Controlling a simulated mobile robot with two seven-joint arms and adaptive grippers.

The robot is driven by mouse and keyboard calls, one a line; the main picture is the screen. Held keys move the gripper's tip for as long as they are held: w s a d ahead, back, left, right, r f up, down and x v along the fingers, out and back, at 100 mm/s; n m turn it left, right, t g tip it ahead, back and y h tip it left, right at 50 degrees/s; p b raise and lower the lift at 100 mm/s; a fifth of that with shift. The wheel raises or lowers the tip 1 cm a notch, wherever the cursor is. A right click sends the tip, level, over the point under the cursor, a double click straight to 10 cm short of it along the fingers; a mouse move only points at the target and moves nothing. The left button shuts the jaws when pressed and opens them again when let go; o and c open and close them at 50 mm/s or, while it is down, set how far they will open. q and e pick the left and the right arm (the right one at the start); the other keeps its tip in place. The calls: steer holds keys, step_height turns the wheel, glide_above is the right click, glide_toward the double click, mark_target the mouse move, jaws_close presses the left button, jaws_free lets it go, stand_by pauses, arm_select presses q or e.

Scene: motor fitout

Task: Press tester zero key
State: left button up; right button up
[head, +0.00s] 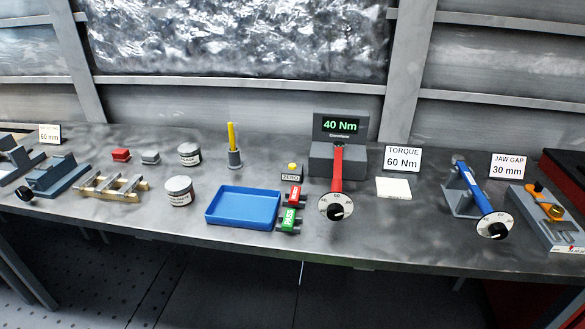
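The torque tester (338,154) stands at the back of the bench, right of the middle. Its green display reads 40 Nm. A red-handled torque wrench (337,172) is at the tester, its round dial (336,206) towards the front edge. The zero key is a yellow button (292,167) on a small dark box labelled ZERO (290,177), just left of the tester. Nothing touches the key. Neither of my grippers shows in the head view.
A blue tray (243,221) and red and green PASS stamps (289,219) lie in front of the key. A yellow marker in a holder (234,158) stands left. A TORQUE 60 Nm sign (403,159), white pad (393,188) and blue wrench (474,187) are right.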

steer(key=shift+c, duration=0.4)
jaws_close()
